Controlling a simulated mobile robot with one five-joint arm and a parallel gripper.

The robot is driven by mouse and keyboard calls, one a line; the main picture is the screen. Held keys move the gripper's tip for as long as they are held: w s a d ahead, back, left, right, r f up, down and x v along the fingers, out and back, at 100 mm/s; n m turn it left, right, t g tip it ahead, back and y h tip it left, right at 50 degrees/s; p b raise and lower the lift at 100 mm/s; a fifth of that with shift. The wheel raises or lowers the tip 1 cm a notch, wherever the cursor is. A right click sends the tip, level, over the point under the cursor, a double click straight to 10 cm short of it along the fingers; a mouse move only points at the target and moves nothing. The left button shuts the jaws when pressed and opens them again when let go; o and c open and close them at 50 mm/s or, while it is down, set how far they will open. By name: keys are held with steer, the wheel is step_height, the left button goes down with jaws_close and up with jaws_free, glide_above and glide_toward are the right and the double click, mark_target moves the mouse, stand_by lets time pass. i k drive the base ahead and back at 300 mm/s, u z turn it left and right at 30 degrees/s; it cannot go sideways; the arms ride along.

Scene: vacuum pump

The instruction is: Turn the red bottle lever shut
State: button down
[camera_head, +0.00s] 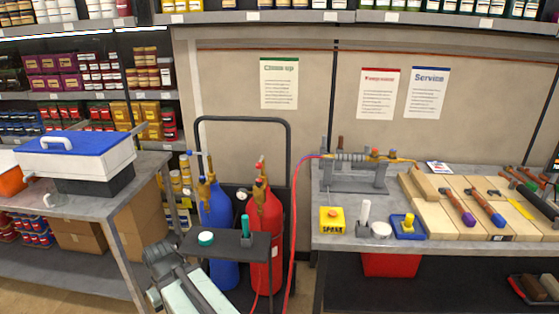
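The red bottle (266,235) stands upright on the cart in the middle, beside the blue bottle (218,212). It has a brass valve with a small red lever (260,166) at its top; the lever is too small for me to read its exact angle. My gripper (160,255), grey, is low in the picture, left of and below the bottles and apart from the red lever. I cannot make out whether its fingers are open or shut.
A small dark shelf (227,246) with a green-topped part stands before the bottles. A tall black cart handle (243,118) rises behind them. Red and blue hoses run right to the workbench (340,240). A left table (90,204) holds a blue-lidded cooler (78,150).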

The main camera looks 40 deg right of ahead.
mark_target(259, 165)
steer(key=z, duration=1.05)
steer(key=i, duration=1)
steer(key=u, duration=0.35)
steer(key=k, duration=1.15)
steer(key=u, duration=1.25)
steer(key=i, duration=1.25)
steer(key=z, duration=0.4)
